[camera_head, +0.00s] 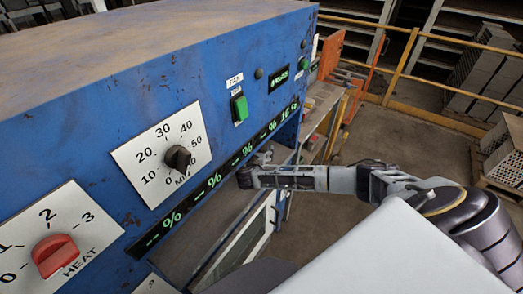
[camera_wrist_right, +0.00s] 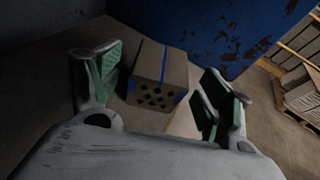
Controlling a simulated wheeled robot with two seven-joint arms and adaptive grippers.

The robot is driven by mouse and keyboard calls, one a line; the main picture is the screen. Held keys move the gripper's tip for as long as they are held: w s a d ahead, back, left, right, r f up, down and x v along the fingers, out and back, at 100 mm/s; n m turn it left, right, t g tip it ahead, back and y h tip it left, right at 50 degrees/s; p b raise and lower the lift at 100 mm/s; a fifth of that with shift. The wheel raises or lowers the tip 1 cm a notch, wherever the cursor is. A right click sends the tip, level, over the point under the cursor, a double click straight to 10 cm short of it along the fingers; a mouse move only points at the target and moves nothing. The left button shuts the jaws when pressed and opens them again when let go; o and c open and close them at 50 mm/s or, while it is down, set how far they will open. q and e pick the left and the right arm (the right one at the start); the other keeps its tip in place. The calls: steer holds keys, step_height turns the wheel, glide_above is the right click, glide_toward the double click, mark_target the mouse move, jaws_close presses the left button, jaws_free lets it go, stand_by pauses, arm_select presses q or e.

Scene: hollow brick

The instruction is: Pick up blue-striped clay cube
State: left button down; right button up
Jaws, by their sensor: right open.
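The blue-striped clay cube (camera_wrist_right: 150,66) shows in the right wrist view. It is a brown block with several dark holes in its near face and a blue stripe over its top. It rests on a brownish surface. My right gripper (camera_wrist_right: 161,72) is open, with one green-padded finger on each side of the cube in the picture. A gap shows on both sides, and I see no contact. In the head view my right gripper (camera_head: 250,174) reaches in beside the blue machine. The cube cannot be made out there. My left gripper is not in view.
The blue machine (camera_head: 90,110) with dials and a green switch fills the left of the head view. Its blue wall (camera_wrist_right: 235,30) stands behind the cube in the wrist view. Yellow rails (camera_head: 405,55) and stacked bricks (camera_head: 505,150) are at the right.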

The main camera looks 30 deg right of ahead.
mark_target(262, 148)
steer(key=shift+x, duration=1.55)
steer(key=shift+r, duration=0.1)
steer(key=c, duration=1.1)
steer(key=shift+r, duration=0.1)
steer(key=shift+r, duration=1.65)
steer(key=s+a+b, duration=0.2)
steer(key=s+a, duration=1)
steer(key=shift+s+a+b, duration=0.35)
steer(key=shift+s+a, duration=0.05)
